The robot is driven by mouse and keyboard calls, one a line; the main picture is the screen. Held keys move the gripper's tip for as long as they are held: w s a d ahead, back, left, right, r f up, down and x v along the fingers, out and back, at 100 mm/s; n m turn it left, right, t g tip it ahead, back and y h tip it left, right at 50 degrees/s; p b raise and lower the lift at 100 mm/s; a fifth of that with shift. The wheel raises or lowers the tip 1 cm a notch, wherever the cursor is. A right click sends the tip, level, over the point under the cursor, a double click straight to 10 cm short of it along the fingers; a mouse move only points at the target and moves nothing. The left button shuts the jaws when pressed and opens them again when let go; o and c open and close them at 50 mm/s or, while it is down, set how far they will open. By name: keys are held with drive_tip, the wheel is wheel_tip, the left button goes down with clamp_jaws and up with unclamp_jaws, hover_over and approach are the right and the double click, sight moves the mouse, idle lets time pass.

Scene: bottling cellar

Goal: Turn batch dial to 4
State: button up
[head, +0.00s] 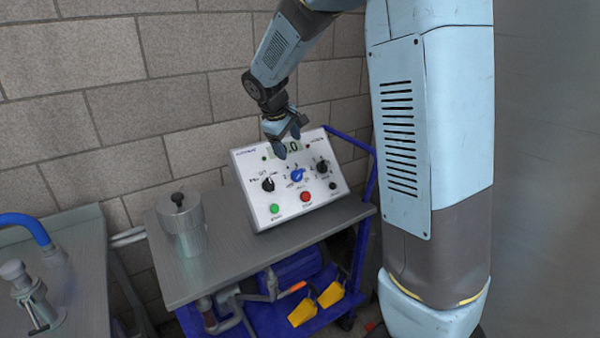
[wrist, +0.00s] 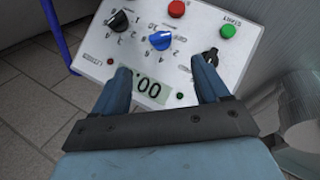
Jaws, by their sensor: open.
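A white control panel (head: 245,175) stands tilted on the cart top. It carries a blue dial (head: 297,175) in the middle, a black dial (head: 268,184) to its left and another black dial (head: 321,166) to its right. The print is too small to tell which is the batch dial or its exact setting. My gripper (head: 288,143) is open and empty above the panel's upper part, in front of the display. In the wrist view the panel appears upside down; the blue dial (wrist: 160,40) lies beyond the open fingertips (wrist: 161,66), apart from them.
A green button (head: 274,209) and a red button (head: 305,196) sit below the dials. A lidded metal pot (head: 183,225) stands left of the panel on the cart (head: 228,262). A brick wall is close behind. Yellow items (head: 330,294) lie on the lower shelf.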

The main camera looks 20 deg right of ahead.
sight(299, 173)
drive_tip(key=x, duration=1.4)
drive_tip(key=shift+w, duration=0.2)
drive_tip(key=c, duration=1.1)
